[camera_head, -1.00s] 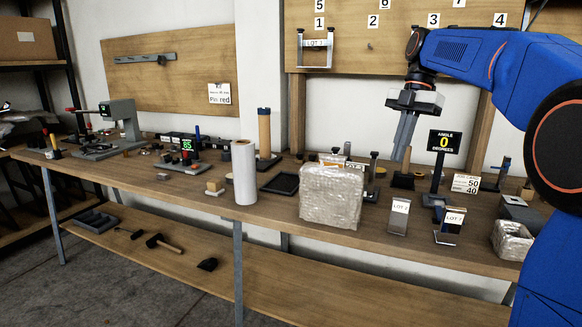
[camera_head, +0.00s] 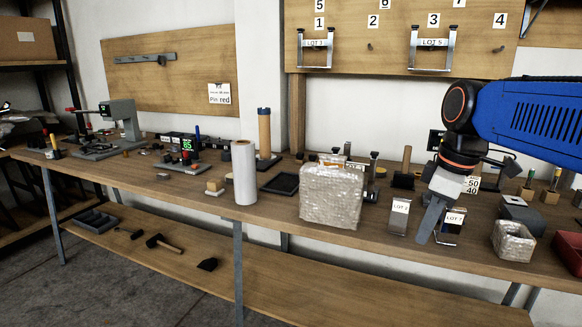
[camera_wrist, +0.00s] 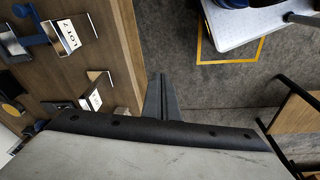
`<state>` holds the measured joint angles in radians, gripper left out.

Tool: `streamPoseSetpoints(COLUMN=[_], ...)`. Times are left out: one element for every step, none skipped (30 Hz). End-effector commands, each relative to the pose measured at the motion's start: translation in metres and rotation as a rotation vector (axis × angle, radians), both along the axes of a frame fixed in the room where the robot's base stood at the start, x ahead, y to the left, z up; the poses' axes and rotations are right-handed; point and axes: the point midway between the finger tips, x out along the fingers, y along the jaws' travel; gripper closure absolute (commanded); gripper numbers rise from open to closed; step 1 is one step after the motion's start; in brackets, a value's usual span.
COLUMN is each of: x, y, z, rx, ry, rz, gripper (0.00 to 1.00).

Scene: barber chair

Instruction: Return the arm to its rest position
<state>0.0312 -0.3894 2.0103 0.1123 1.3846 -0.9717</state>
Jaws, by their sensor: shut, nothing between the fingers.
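My gripper (camera_head: 430,225) hangs from the blue arm at the right of the head view, fingers pointing down, shut and empty. Its fingers are in front of the bench's front right part, beside a LOT card holder (camera_head: 399,215) and partly covering a second LOT holder (camera_head: 452,222). In the wrist view my gripper's shut fingers (camera_wrist: 161,98) show over the grey floor just off the bench edge. The two LOT holders also show at the left of the wrist view.
A red bin (camera_head: 568,250) stands at the right end. Two LOT frames hang on the board (camera_head: 390,60). Floor (camera_wrist: 215,105) is open beside the bench.

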Motion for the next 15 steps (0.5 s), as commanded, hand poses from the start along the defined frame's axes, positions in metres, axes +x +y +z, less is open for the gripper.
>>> streamPoseSetpoints(x=[-0.014,-0.021,-0.030,-0.037,-0.044,-0.053,-0.059,-0.066,-0.074,-0.080,-0.087,-0.094,-0.099,-0.104,-0.110], y=[-0.001,-0.001,-0.003,-0.003,-0.004,-0.005,-0.006,-0.007,-0.008,-0.009,-0.010,-0.011,-0.012,-0.013,-0.013], z=[-0.011,-0.018,-0.028,-0.035,-0.042,-0.052,-0.060,-0.067,-0.078,-0.086,-0.094,-0.104,-0.112,-0.119,-0.127], rx=[0.001,0.003,0.006,0.009,0.014,0.021,0.027,0.033,0.043,0.052,0.061,0.072,0.081,0.092,0.104], ry=[-0.014,-0.024,-0.037,-0.045,-0.056,-0.070,-0.079,-0.090,-0.104,-0.115,-0.125,-0.139,-0.148,-0.157,-0.167], rz=[-0.068,-0.117,-0.179,-0.225,-0.273,-0.335,-0.380,-0.427,-0.487,-0.531,-0.575,-0.629,-0.668,-0.705,-0.749], gripper=[1.00,1.00,1.00,1.00,1.00,1.00,1.00,1.00,1.00,1.00,1.00,1.00,1.00,1.00,1.00])
